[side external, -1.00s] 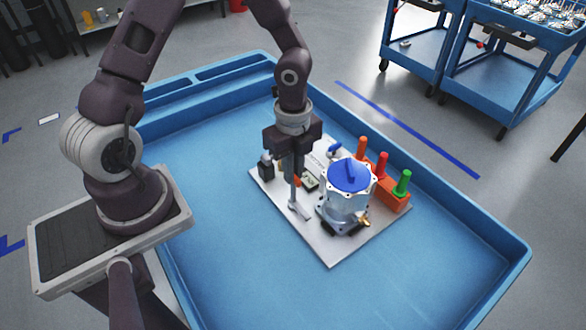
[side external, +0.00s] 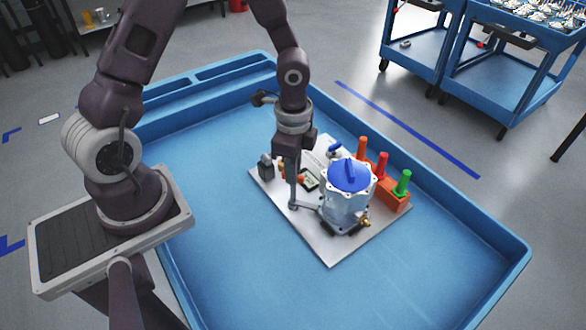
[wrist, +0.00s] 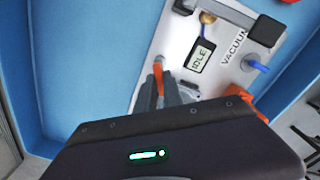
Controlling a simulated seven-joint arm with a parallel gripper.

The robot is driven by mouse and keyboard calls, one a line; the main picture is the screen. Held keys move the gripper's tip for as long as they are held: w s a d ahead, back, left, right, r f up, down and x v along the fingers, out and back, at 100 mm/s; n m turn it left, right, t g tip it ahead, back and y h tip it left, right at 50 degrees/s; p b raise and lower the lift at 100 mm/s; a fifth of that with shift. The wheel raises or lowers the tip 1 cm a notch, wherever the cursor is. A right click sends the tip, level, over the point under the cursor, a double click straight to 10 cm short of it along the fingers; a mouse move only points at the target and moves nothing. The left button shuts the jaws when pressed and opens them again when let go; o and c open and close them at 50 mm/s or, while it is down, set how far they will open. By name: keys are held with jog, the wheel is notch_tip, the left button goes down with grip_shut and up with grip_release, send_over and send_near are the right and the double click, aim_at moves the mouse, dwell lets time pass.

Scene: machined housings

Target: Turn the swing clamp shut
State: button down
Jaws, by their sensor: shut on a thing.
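The swing clamp's grey arm (side external: 306,207) lies low over the metal plate, pointing right toward the foot of the housing. Whether its tip touches the housing is too small to tell. My gripper (side external: 293,203) points down at the clamp's pivot end, shut on the swing clamp, and its fingers hide the held part. The silver housing (side external: 345,205) with a blue lid stands upright on the plate, right of my gripper.
The metal plate (side external: 332,250) sits in a blue tray (side external: 215,205). Behind the housing is an orange block (side external: 392,198) with red, orange and green pegs. A display (wrist: 201,56) reads IDLE, with an orange piece (wrist: 158,78) near my fingers. The tray's left side is clear.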

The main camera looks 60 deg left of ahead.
jog(key=shift+n, duration=1)
jog(key=c, duration=1.5)
grip_release()
notch_tip(320, 180, up, 7)
jog(key=shift+r, duration=0.1)
